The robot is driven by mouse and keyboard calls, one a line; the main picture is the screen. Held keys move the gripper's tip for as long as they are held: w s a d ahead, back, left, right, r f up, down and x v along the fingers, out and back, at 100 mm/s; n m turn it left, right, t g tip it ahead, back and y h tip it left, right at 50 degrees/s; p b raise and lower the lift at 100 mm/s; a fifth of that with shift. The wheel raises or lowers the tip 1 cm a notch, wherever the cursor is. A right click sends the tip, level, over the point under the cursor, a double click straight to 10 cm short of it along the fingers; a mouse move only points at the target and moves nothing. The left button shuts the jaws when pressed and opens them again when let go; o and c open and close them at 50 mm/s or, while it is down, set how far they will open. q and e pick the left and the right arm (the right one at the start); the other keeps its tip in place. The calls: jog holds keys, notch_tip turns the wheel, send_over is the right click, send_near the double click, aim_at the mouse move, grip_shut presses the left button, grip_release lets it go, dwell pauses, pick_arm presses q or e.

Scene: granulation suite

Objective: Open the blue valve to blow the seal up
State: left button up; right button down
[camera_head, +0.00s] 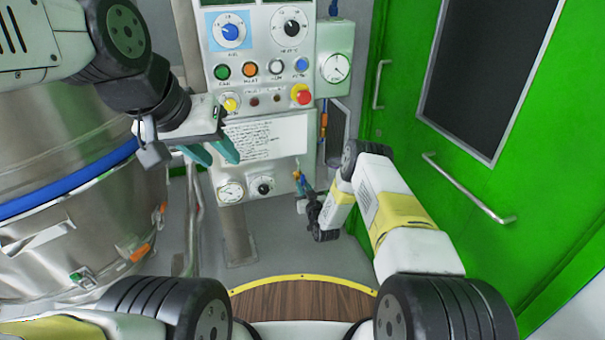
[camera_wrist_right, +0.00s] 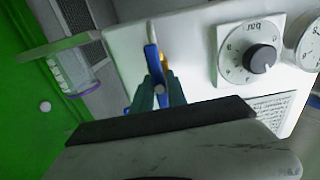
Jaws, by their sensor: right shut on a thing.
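The blue valve lever (camera_wrist_right: 151,58) shows in the right wrist view, with a brass-coloured part behind it, at the edge of a white panel. The teal fingers of my right gripper (camera_wrist_right: 161,92) are shut on the lever. In the head view my right gripper (camera_head: 300,183) is small, at the lower right edge of the control panel, and the lever is mostly hidden there. My left gripper (camera_head: 213,152) is open and empty, in front of the panel's left side.
The white control panel (camera_head: 262,50) carries knobs, coloured buttons and a red stop button (camera_head: 301,94). A pressure knob (camera_wrist_right: 261,58) sits beside the valve. A steel vessel (camera_head: 75,235) with a blue band stands left. A green door (camera_head: 465,150) with a handle is right.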

jog(key=shift+f, duration=0.1)
jog(key=c, duration=1.3)
grip_release()
jog(key=v, duration=0.8)
